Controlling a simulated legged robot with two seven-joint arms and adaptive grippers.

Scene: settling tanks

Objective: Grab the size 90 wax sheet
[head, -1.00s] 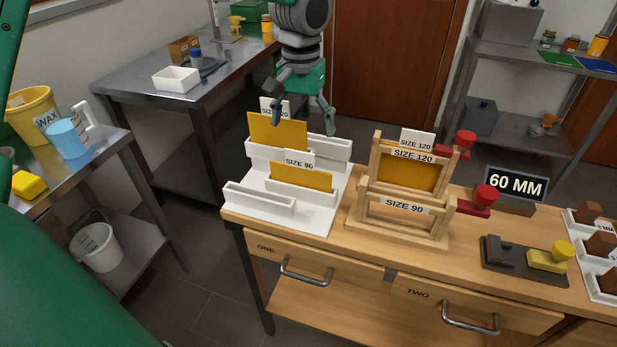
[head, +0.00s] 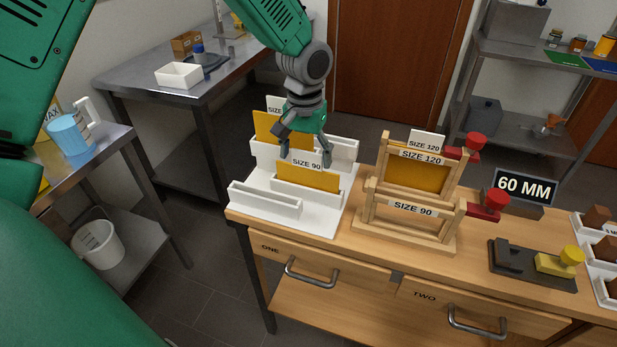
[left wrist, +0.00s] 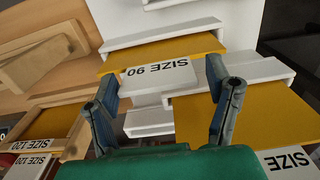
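The size 90 wax sheet (head: 310,177) is yellow and stands in a slot of the white rack (head: 265,213). A white "SIZE 90" card (head: 307,160) rises at it. The sheet also shows in the left wrist view (left wrist: 190,46), with its card (left wrist: 157,72) between my fingers. My left gripper (head: 306,156) is open and empty, pointing down above the rack around the card. I cannot tell whether the fingers touch the card or sheet. The larger yellow sheet (head: 268,127) stands behind to the left. My right gripper is out of view.
Wooden frames marked SIZE 120 (head: 418,157) and SIZE 90 (head: 410,209) stand right of the rack, with red-handled clamps. A "60 MM" sign (head: 525,188) and a dark block with a yellow knob (head: 530,262) are farther right. The bench front has two drawers.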

